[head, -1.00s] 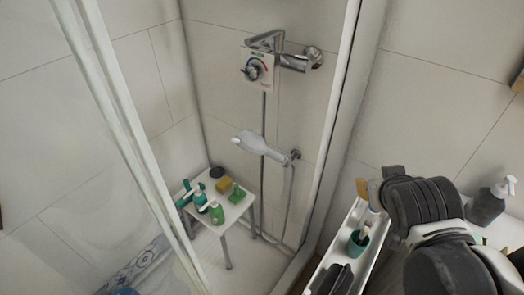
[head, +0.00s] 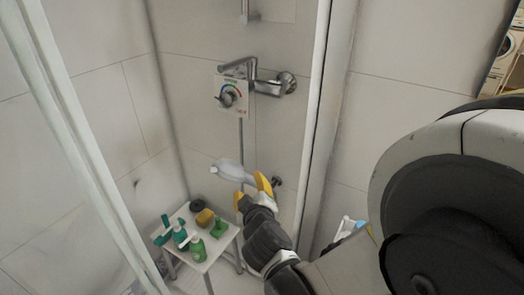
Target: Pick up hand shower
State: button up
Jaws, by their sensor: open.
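The hand shower (head: 230,169) is white and grey, with its head pointing left. It hangs on the shower wall below the mixer, and its handle end is partly hidden behind my gripper. My gripper (head: 252,190) has yellow fingertips that are apart, one near the hand shower's handle and one lower to the left. It is open. In this view the right fingertip overlaps the handle; I cannot tell whether it touches. The wall holder (head: 277,182) shows just right of the fingertips.
A white stool (head: 222,243) with several green bottles and a yellow sponge (head: 205,217) stands below left. A white frame post (head: 318,110) rises right of the shower, and a glass panel edge is at left.

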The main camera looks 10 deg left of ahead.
aim_at(246, 181)
jog(key=x, duration=0.2)
jog(key=b+x, duration=0.1)
jog(key=x, duration=0.1)
jog(key=b+x, duration=0.1)
jog(key=x, duration=0.1)
jog(key=shift+w+a+f, duration=0.1)
jog(key=shift+a+f, duration=0.15)
jog(key=shift+f, duration=0.1)
jog(key=shift+r, duration=0.1)
grip_shut()
